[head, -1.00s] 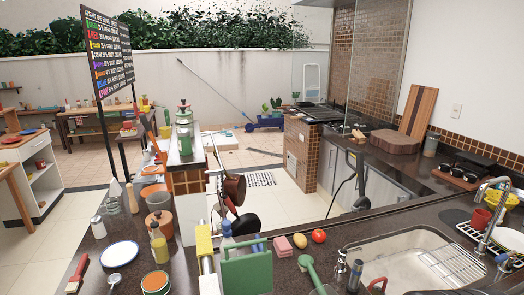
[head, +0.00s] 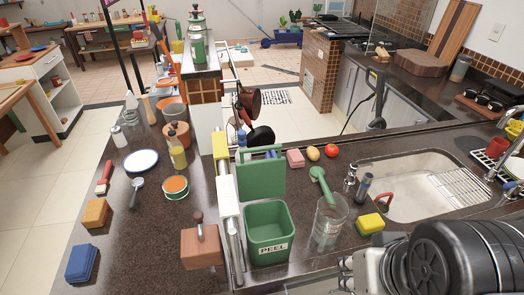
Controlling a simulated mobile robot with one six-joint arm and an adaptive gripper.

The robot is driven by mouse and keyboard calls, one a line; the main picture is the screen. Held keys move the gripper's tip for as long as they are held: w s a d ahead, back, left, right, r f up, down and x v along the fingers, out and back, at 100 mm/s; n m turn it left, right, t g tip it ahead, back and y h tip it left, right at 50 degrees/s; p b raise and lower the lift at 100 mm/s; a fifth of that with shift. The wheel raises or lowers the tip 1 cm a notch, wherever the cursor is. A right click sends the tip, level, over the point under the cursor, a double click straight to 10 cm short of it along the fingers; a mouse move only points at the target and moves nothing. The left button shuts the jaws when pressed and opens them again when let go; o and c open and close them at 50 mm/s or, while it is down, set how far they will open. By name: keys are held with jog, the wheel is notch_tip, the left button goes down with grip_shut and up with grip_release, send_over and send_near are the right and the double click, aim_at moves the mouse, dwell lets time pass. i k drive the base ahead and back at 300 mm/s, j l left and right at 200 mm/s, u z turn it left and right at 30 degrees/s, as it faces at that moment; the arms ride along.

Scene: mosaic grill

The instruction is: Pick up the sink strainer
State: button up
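I cannot make out the sink strainer for certain. A small metal tool with a round head and a handle (head: 137,190) lies on the dark left counter, right of the red-handled brush; I cannot tell if it is the strainer. The steel sink (head: 412,212) is at the right, with a wire rack (head: 447,177) in it; the near right part of the sink is hidden by my arm. My arm's black and grey links fill the lower right corner. My gripper does not show.
A green bin marked PEEL (head: 268,222), a clear glass jar (head: 329,222), a yellow sponge (head: 370,223) and a brown block with a knob (head: 202,246) crowd the near counter. Bare counter lies around the metal tool.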

aim_at(384, 207)
jog(key=z, duration=0.75)
